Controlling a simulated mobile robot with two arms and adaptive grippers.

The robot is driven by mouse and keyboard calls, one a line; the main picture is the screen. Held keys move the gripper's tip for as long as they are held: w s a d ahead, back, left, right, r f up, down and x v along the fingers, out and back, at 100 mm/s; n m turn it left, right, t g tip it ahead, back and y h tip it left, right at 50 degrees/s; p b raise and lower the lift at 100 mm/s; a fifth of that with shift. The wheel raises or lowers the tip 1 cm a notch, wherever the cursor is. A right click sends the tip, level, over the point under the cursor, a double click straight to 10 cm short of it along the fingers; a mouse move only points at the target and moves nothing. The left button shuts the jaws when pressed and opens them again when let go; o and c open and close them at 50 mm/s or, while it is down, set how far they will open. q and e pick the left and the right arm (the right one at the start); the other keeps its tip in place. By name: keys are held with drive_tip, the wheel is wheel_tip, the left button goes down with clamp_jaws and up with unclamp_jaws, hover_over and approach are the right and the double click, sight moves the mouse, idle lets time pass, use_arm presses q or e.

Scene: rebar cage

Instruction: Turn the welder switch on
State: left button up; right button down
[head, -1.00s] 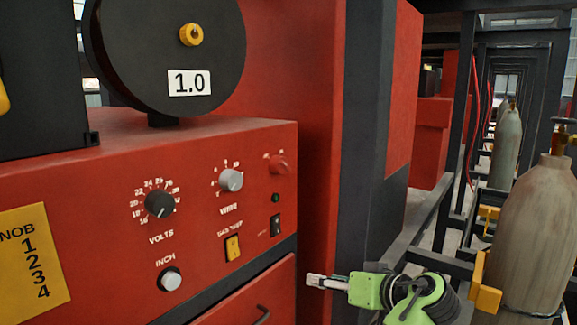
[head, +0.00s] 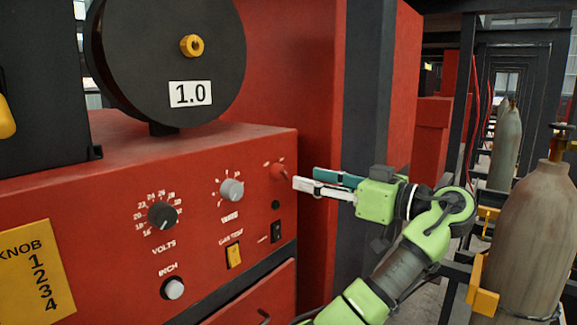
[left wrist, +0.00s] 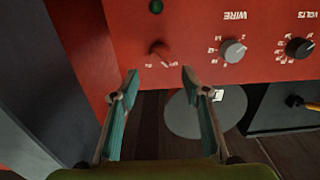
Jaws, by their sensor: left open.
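The red welder panel carries a small red rotary switch (head: 278,171) at its upper right in the head view. It also shows in the left wrist view (left wrist: 160,52), with small lettering under it that I cannot read. My left gripper (head: 305,178) is open and empty, just right of the red switch and level with it. In the left wrist view its two fingertips (left wrist: 158,76) stand apart, pointing at the panel, with the red switch ahead between them. No contact is visible. My right gripper is not in view.
Below the switch are a small round indicator (head: 276,204) and a black rocker (head: 277,232). Grey wire knob (head: 232,190), black volts knob (head: 162,216) and yellow rocker (head: 234,255) lie left. A dark post (head: 365,110) and gas cylinder (head: 535,235) stand right.

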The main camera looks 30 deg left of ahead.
sight(281, 173)
use_arm(q)
drive_tip(key=a+p, duration=0.2)
drive_tip(key=a, duration=0.5)
drive_tip(key=shift+w, duration=0.3)
drive_tip(key=c, duration=1.1)
